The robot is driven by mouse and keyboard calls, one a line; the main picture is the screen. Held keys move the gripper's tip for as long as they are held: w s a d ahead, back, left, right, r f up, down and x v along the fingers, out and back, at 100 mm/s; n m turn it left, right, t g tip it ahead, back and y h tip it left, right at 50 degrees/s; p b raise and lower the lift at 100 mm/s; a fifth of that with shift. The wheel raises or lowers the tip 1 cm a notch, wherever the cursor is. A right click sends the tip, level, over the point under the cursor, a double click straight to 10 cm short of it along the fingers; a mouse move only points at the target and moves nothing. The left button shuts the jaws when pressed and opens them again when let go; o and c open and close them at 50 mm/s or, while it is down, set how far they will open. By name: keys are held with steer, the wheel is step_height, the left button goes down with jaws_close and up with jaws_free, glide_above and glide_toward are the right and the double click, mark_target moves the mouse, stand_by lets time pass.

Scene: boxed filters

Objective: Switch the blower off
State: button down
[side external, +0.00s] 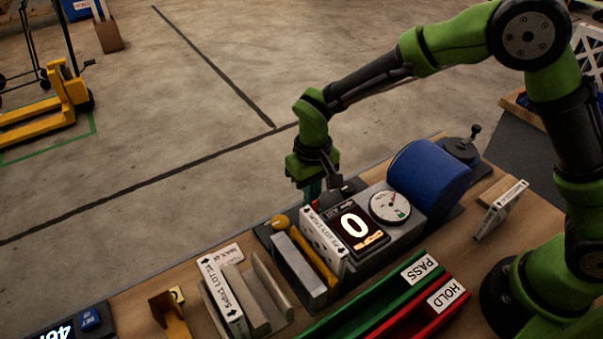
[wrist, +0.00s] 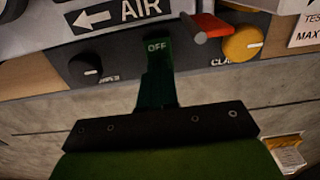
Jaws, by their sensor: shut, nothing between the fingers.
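The blower unit is a grey box with a blue drum (side external: 430,178), a round gauge (side external: 389,206) and a display (side external: 352,226) showing 0. In the wrist view a red lever (wrist: 211,27) with a grey end sticks out of its panel, right of an OFF label (wrist: 157,46). My gripper (wrist: 160,55) is shut and empty, its dark green fingers close to the OFF label and left of the lever. I cannot tell whether they touch the panel. In the side view my gripper (side external: 313,190) is low behind the unit, its tips partly hidden.
A black knob (wrist: 87,70) is left of my fingers and a yellow clamp knob (wrist: 242,43) is right of the lever. A white-framed filter (side external: 325,240) stands beside the display. Green PASS (side external: 375,297) and red HOLD (side external: 425,312) trays lie in front.

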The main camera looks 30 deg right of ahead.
stand_by(0.3)
steer(key=shift+f, duration=0.3)
steer(key=shift+s, duration=0.1)
steer(key=shift+s+r, duration=0.2)
steer(key=shift+s, duration=0.55)
steer(key=shift+w+r, duration=0.1)
steer(key=shift+r, duration=0.35)
step_height(320, 180, up, 13)
steer(key=shift+r, duration=0.1)
